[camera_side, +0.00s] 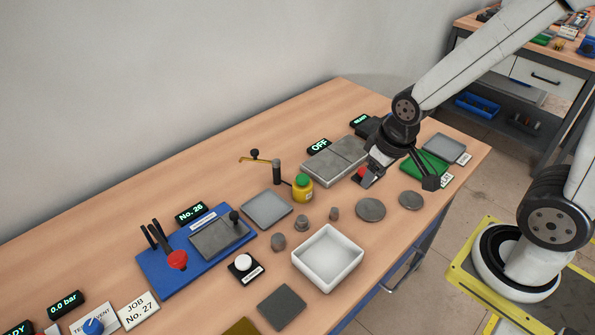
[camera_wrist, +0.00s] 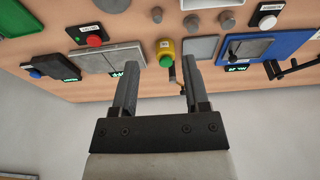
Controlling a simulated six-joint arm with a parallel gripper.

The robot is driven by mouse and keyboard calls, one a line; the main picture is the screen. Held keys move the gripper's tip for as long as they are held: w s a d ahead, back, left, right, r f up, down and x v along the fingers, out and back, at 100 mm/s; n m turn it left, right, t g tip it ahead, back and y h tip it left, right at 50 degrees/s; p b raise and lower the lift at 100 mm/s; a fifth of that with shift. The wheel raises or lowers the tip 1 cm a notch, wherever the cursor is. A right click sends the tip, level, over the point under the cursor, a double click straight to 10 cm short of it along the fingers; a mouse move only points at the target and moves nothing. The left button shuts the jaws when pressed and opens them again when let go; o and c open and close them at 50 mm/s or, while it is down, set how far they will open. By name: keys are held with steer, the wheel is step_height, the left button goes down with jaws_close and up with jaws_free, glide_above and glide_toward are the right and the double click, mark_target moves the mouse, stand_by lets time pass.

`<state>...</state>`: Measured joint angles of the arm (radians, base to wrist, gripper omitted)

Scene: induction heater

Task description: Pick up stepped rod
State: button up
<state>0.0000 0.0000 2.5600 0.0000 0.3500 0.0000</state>
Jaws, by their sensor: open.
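Several small grey cylindrical pieces stand on the wooden table: one left of the white tray (camera_side: 278,241), one behind it (camera_side: 302,223) and a smaller one to the right (camera_side: 334,214). The stepped rod may be among them, but I cannot tell which piece it is. The grey pieces also show at the top of the wrist view (camera_wrist: 191,22). My gripper (camera_side: 367,178) is right of them, above the table by the grey plate device. In the wrist view my gripper (camera_wrist: 161,70) has its two fingers wide apart with nothing between them.
A white square tray (camera_side: 328,284) stands in front of the pieces. A yellow button housing (camera_side: 302,192) with a green top stands behind them. Flat grey discs (camera_side: 370,210) lie to the right. A blue fixture (camera_side: 158,272) with levers is at left. A green mat (camera_side: 424,165) is at right.

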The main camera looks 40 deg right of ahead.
stand_by(0.6)
steer(key=m+g+y, duration=0.5)
steer(key=m+y, duration=0.7)
steer(key=m, duration=0.4)
glide_toward(302, 222)
steer(key=shift+s+d, duration=0.3)
steer(key=shift+s, duration=0.05)
steer(key=shift+w+d+f+m+t+y, duration=0.3)
steer(key=shift+w+f+t+y, duration=0.15)
steer(key=shift+f+y, duration=0.2)
steer(key=shift+a, duration=0.1)
steer(key=shift+x, duration=1.3)
